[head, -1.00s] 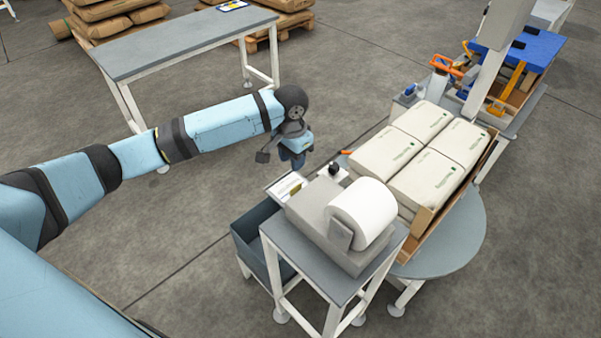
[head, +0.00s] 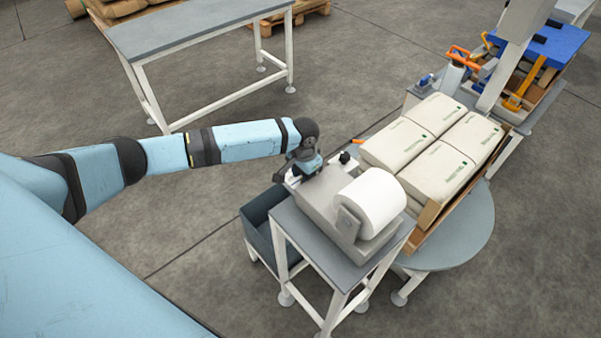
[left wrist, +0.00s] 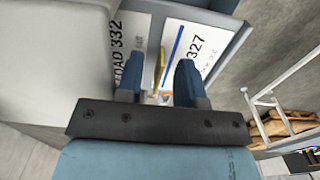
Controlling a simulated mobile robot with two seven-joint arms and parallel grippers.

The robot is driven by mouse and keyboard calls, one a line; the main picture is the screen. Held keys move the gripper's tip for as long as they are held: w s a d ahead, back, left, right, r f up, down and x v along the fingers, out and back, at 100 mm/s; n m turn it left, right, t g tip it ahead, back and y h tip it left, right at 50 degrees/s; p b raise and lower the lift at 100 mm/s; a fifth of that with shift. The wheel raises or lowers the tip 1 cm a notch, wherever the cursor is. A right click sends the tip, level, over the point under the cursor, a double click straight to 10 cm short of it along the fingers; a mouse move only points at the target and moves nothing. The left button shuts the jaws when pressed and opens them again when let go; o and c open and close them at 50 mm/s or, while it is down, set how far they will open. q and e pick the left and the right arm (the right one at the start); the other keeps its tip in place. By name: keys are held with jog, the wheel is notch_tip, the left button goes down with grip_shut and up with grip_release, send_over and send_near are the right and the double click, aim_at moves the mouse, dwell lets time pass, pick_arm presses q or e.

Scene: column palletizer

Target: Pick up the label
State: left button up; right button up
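In the left wrist view, a white label printed "LOAD 332" (left wrist: 131,38) lies at the left, by the pale printer housing. A second white sheet with a blue stripe and "327" (left wrist: 192,50) lies to the right. My left gripper (left wrist: 157,75) has two blue fingers spread apart with nothing clearly held between them. One finger overlaps each sheet in the picture; contact cannot be told. In the head view my left gripper (head: 286,175) is at the front of the label printer (head: 330,200) and hides most of the label there. My right gripper is not in view.
The printer, with a white roll (head: 370,202), stands on a small table (head: 305,232). A dark bin (head: 262,222) is below its front. Pale sacks (head: 430,150) sit on a round turntable (head: 460,240) at right. A grey table (head: 200,25) stands behind; floor between is free.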

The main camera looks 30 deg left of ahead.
pick_arm(q)
jog(key=shift+f, duration=0.55)
grip_shut()
jog(key=shift+r, duration=0.15)
